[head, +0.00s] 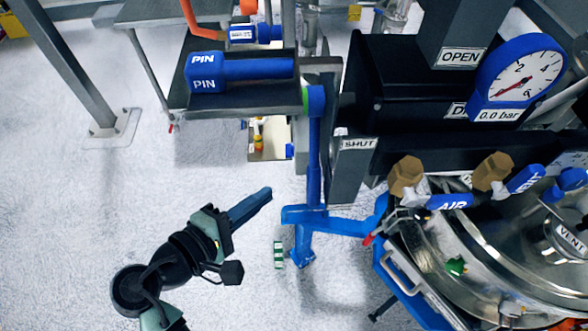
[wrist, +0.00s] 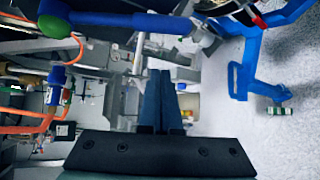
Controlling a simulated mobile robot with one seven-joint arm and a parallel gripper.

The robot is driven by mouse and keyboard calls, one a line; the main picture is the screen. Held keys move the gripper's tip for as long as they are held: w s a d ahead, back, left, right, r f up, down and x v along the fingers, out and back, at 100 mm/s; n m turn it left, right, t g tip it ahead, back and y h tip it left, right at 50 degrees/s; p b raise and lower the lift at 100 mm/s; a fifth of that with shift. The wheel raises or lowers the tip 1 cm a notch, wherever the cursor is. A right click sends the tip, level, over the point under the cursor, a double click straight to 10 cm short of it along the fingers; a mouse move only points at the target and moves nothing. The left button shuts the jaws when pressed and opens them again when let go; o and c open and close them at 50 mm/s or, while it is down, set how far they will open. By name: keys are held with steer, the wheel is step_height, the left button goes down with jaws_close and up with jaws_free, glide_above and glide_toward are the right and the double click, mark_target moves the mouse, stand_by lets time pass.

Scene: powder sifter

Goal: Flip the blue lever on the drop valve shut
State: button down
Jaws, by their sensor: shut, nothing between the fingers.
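The blue lever (head: 314,150) hangs from a green collar (head: 315,100) on the drop valve and points down the picture in the head view. Its lower end overlaps a blue stand, so its exact end is hard to tell. A SHUT label (head: 358,144) is right of the lever; an OPEN label (head: 460,57) is further up and right. My gripper (head: 268,192) is shut and empty, left of the lever's lower part and apart from it. In the wrist view the lever (wrist: 135,20) runs across the top, beyond my shut fingertips (wrist: 160,73).
A blue PIN handle (head: 240,71) lies on a dark shelf above my gripper. The gauge (head: 518,75) and steel vessel (head: 470,270) with AIR and VENT handles crowd the right. A blue stand (head: 335,222) is close right of my fingers. The floor at left is open.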

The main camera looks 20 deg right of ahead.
steer(key=shift+d, duration=0.1)
steer(key=p+x, duration=0.3)
steer(key=x, duration=0.7)
steer(key=s+p, duration=0.1)
steer(key=s+r, duration=0.1)
steer(key=s+p, duration=0.1)
steer(key=shift+s+r+p, duration=0.3)
steer(key=shift+s, duration=0.1)
